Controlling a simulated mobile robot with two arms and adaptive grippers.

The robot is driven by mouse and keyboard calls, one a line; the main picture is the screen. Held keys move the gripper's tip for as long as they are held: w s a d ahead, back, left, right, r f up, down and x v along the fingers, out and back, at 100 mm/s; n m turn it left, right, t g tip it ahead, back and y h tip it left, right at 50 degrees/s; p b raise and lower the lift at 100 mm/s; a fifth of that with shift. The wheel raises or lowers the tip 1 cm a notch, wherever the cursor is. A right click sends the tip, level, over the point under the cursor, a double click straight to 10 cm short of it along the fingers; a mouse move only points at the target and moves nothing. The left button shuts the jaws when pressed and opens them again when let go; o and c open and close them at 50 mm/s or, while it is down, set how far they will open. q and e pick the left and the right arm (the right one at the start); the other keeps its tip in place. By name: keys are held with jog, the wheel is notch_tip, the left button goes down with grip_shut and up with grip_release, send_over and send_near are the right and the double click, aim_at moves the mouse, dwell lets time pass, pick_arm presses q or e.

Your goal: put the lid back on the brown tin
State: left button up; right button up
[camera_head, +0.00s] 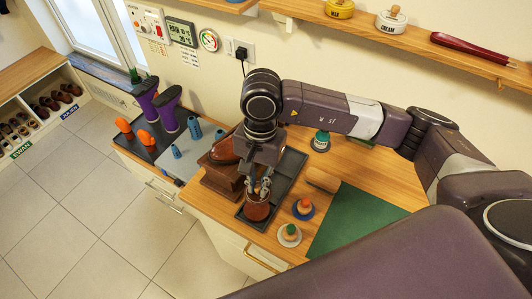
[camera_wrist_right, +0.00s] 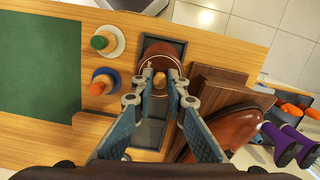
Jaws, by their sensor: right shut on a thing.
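The brown tin (camera_head: 257,210) stands upright at the near end of a dark tray on the counter. In the right wrist view the tin (camera_wrist_right: 163,48) shows beyond my fingertips. My right gripper (camera_head: 259,187) points down over the tin. In the wrist view my right gripper (camera_wrist_right: 160,82) is shut on the small wooden knob of the brown lid (camera_wrist_right: 149,72). The lid is over the tin's top, and I cannot tell whether it is fully seated. My fingers hide part of the lid and rim. My left gripper is not in view.
A blue-rimmed lid with an orange knob (camera_head: 303,208) and a white one with a green knob (camera_head: 289,235) lie right of the tray. A wooden stand with a brown shoe (camera_head: 222,150) is close on the left. The green mat (camera_head: 355,222) is clear.

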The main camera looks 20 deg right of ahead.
aim_at(256, 199)
jog(key=shift+s+a+f+n, duration=0.25)
jog(key=shift+s+a+n, duration=0.05)
jog(key=shift+a, duration=0.15)
jog(key=shift+f+b, duration=0.45)
jog(key=shift+f, duration=1)
notch_tip(256, 199, down, 3)
jog(key=shift+r+b, duration=0.2)
jog(key=shift+b, duration=0.8)
jog(key=shift+f+b, duration=0.4)
jog(key=shift+b, duration=0.1)
jog(key=shift+b, duration=0.95)
jog(key=shift+f+b, duration=0.15)
jog(key=shift+b, duration=1)
jog(key=o, duration=0.9)
jog(key=shift+c, duration=0.2)
